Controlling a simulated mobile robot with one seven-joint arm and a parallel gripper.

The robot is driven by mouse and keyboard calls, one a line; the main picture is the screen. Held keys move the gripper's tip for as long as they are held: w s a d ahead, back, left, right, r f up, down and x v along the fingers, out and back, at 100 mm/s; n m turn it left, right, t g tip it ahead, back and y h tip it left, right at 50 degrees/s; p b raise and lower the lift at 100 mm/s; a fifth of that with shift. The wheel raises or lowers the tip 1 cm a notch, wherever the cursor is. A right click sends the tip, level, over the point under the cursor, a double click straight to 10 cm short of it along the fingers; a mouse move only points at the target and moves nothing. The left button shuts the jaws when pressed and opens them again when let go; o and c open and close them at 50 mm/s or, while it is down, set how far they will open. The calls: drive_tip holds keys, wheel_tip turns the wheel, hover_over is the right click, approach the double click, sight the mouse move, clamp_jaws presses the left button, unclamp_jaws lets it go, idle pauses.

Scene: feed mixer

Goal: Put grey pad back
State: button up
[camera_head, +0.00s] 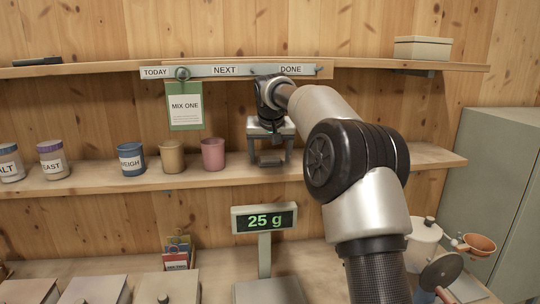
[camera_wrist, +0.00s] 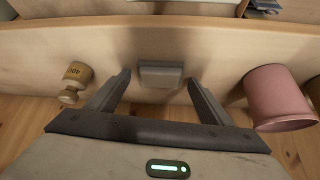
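The grey pad (camera_head: 270,158) is a small flat block on the wooden middle shelf, to the right of the pink cup in the head view. In the wrist view the pad (camera_wrist: 160,76) lies between and slightly beyond my fingertips, with a gap on each side. My gripper (camera_head: 270,152) points down over the shelf, its two fingers spread around the pad's place. In the wrist view my gripper (camera_wrist: 159,80) is open and holds nothing.
The pink cup (camera_head: 213,154) stands left of my gripper; it is at the right in the wrist view (camera_wrist: 279,98). A brass-coloured weight (camera_wrist: 75,84) is on the other side. A tan cup (camera_head: 172,157) stands farther along the shelf. A scale display (camera_head: 264,220) reads 25 g below.

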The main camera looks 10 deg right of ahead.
drive_tip(key=shift+r, duration=0.25)
drive_tip(key=v, duration=0.7)
drive_tip(key=shift+s+r, duration=0.2)
